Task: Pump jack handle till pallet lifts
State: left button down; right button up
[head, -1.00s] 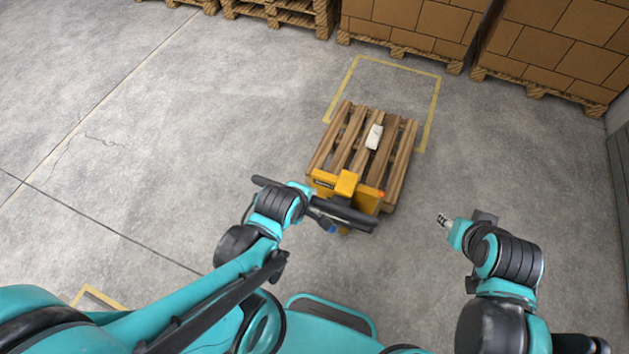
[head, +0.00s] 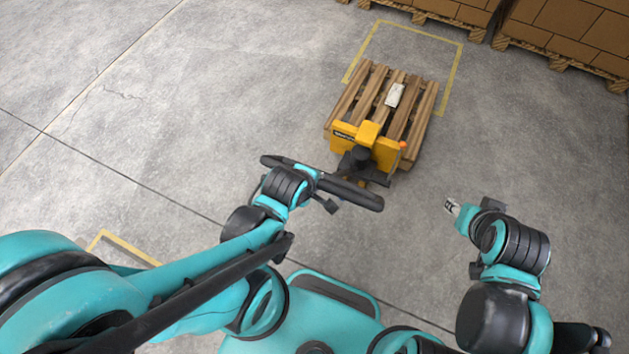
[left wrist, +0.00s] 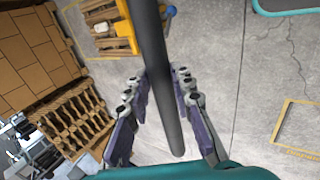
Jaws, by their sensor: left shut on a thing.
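The yellow pallet jack (head: 375,147) stands at the near end of the wooden pallet (head: 425,110), on the grey floor. Its black handle bar (head: 355,193) is tilted toward me, well clear of the yellow body. My left gripper (head: 308,178) is shut on the left part of this bar. In the left wrist view, the dark bar (left wrist: 155,45) runs between the two fingers of my left gripper (left wrist: 162,75). My right gripper (head: 452,207) hangs empty to the right of the handle; its finger opening is too small to read. I cannot tell whether the pallet is clear of the floor.
A small white item (head: 395,95) lies on the pallet. A yellow floor outline (head: 459,70) lies beyond it. Stacked boxes (head: 560,35) on pallets stand at the back. The floor (head: 220,110) to the left is clear.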

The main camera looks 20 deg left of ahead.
pick_arm(q)
jog(key=c, duration=1.4)
grip_release()
jog(key=shift+o, duration=0.5)
jog(key=shift+w, duration=0.1)
jog(key=shift+s+r, duration=0.25)
jog(key=shift+r, duration=0.2)
jog(key=v, duration=0.6)
jog(key=shift+r, duration=0.2)
jog(key=shift+s, duration=0.1)
